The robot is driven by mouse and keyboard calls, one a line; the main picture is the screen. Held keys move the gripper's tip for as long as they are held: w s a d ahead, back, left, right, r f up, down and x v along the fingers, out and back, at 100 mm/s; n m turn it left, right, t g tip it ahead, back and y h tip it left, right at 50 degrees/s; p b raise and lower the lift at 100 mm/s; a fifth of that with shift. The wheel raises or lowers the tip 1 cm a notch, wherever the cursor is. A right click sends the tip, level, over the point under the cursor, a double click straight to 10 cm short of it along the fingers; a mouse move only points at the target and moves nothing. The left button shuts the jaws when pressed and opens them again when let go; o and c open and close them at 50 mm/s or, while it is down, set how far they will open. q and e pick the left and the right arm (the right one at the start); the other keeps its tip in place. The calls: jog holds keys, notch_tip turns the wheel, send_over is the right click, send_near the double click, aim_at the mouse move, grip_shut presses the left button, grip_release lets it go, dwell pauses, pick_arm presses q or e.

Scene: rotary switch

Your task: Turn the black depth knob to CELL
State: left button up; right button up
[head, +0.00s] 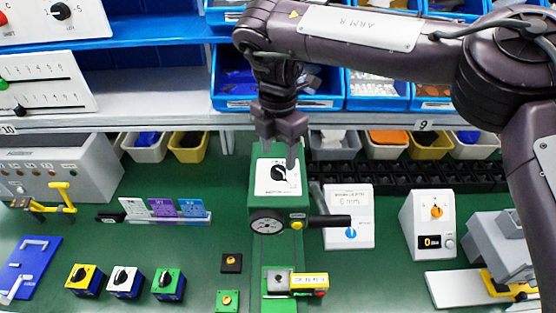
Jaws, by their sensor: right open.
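A black knob (278,173) sits on the white dial plate of an upright green machine (258,208) at mid-table. The print around the knob is too small to read, so I cannot tell which mark it points at. My right gripper (279,152) reaches down from above, just in front of the plate's top. It is open, with its fingers around the upper part of the knob in the picture; I cannot tell whether they touch it. One finger covers part of the plate's right side. My left gripper is not in view.
Yellow, white and green knob boxes (125,282) stand front left. A shelf with blue bins (373,90) is behind.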

aim_at(279, 169)
notch_tip(279, 169, down, 4)
jog(key=shift+r+p, duration=0.2)
jog(key=shift+p, duration=0.25)
jog(key=shift+w+f, duration=0.1)
jog(key=shift+f, duration=0.4)
jog(key=shift+c, duration=0.4)
jog(key=shift+d, duration=0.15)
jog(key=c, duration=0.7)
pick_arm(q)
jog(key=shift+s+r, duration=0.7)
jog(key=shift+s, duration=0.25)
